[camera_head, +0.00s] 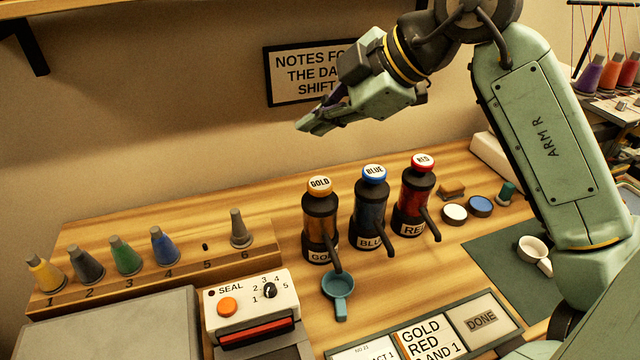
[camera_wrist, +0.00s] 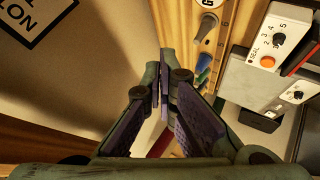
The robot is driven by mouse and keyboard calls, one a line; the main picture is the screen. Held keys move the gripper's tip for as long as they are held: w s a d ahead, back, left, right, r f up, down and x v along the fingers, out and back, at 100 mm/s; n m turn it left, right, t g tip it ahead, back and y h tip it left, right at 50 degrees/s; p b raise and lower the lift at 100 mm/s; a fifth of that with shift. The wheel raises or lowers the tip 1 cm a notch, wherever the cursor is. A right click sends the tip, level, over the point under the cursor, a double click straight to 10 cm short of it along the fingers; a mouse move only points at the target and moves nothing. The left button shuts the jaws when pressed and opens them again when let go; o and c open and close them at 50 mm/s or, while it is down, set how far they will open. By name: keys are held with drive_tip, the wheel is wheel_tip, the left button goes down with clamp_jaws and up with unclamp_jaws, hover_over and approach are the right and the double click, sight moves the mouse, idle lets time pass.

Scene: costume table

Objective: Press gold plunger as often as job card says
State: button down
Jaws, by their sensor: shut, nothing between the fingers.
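The gold pump (camera_head: 320,225) stands on the table with its plunger cap, marked GOLD (camera_head: 319,185), up. A teal cup with a handle (camera_head: 338,288) sits below its spout. The blue pump (camera_head: 371,210) and red pump (camera_head: 416,195) stand to its right, caps up.
A DONE plate (camera_head: 481,320) lies right of the card. A SEAL box (camera_head: 250,305) with an orange button and a rack of numbered cones (camera_head: 150,265) are at left. A white cup (camera_head: 533,249), paint pots and a green mat (camera_head: 500,275) are at right. A sign (camera_head: 305,75) hangs behind.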

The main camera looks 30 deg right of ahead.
sight(318, 186)
wheel_tip(318, 186, down, 8)
drive_tip(key=b, duration=0.5)
drive_tip(key=shift+r, duration=0.2)
drive_tip(key=shift+f, duration=0.15)
idle(0.9)
drive_tip(key=shift+f+b, duration=0.3)
drive_tip(key=shift+b, duration=0.25)
drive_tip(key=shift+f+b, duration=0.75)
drive_tip(key=shift+f, duration=0.1)
idle(0.6)
drive_tip(key=shift+r+p, duration=0.8)
drive_tip(key=shift+r, duration=0.5)
drive_tip(key=shift+r+p, duration=1.7)
drive_tip(key=shift+r, duration=0.85)
